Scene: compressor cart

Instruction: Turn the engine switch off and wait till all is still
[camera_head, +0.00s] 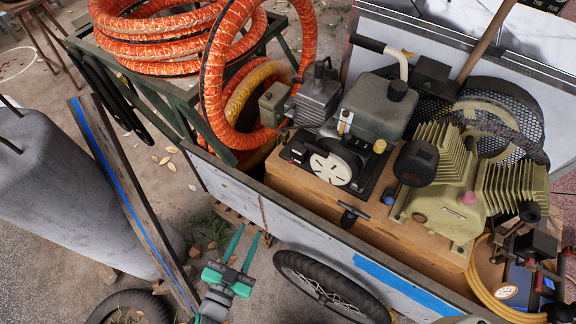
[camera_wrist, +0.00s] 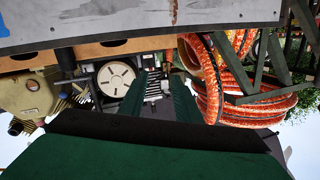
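The engine (camera_head: 375,110) has a grey-green tank on top and a cream round starter cover (camera_head: 330,168) on its front. It sits on a wooden bed in the cart. The round cover also shows in the wrist view (camera_wrist: 116,78). I cannot clearly make out the engine switch. A small pale part (camera_head: 345,121) shows on the engine, but I cannot tell what it is. My gripper (camera_head: 249,232) is in front of the cart's side wall, apart from the engine. Its two green fingers are spread, with nothing between them; they also show in the wrist view (camera_wrist: 158,78).
The cart's grey side wall (camera_head: 300,232) stands between my gripper and the engine. The compressor (camera_head: 450,180) with its mesh guard (camera_head: 525,118) is to the right. Orange hose coils (camera_head: 170,45) are at the back left.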

